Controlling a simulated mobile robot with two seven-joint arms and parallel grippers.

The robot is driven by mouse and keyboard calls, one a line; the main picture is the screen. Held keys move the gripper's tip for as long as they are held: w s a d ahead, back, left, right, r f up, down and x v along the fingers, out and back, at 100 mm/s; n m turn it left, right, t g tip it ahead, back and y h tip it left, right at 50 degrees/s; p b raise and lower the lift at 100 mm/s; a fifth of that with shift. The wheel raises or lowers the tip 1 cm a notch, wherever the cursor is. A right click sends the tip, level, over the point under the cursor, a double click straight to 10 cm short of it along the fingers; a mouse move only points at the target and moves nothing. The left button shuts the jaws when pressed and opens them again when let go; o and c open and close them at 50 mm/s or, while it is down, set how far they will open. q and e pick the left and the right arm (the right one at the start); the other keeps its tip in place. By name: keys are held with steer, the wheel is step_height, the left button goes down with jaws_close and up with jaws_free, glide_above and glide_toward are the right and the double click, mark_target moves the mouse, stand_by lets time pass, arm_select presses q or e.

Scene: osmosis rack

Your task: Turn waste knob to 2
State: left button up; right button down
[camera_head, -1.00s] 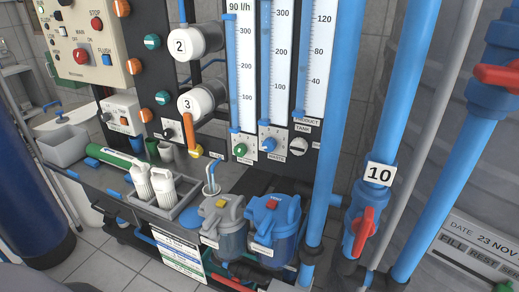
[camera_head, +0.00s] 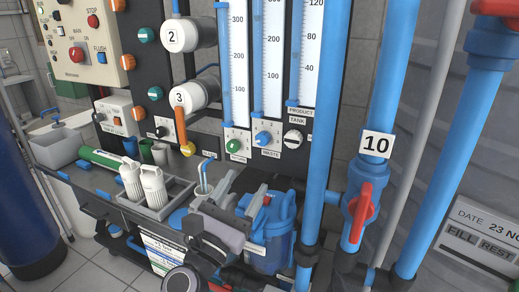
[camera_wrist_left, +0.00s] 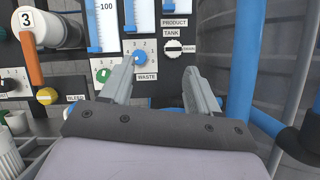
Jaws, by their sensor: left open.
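The blue waste knob (camera_head: 263,138) sits on a white dial plate above the label WASTE, under the middle flow tube. In the left wrist view the waste knob (camera_wrist_left: 139,57) shows just beyond the fingertips, left of the middle of the gap. I cannot make out which number its pointer marks. My left gripper (camera_head: 244,183) is open and empty, below and in front of the knob, its fingers pointing up toward the panel. In the left wrist view the left gripper (camera_wrist_left: 153,66) has its fingers spread, apart from the knob. My right gripper is not in view.
A green knob (camera_head: 234,146) is left of the waste knob and a white knob (camera_head: 293,139) right of it. A blue filter housing (camera_head: 270,245) stands below, by the gripper. A vertical blue pipe (camera_head: 318,150) and red valve handle (camera_head: 361,210) are on the right.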

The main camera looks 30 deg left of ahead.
arm_select(q)
steer(key=a+n+y, duration=0.2)
steer(key=n, duration=0.3)
steer(key=n+y+b, duration=0.1)
glide_toward(261, 140)
steer(key=x, duration=0.7)
steer(key=shift+w, duration=0.2)
steer(key=shift+x, duration=0.8)
steer(key=c, duration=1)
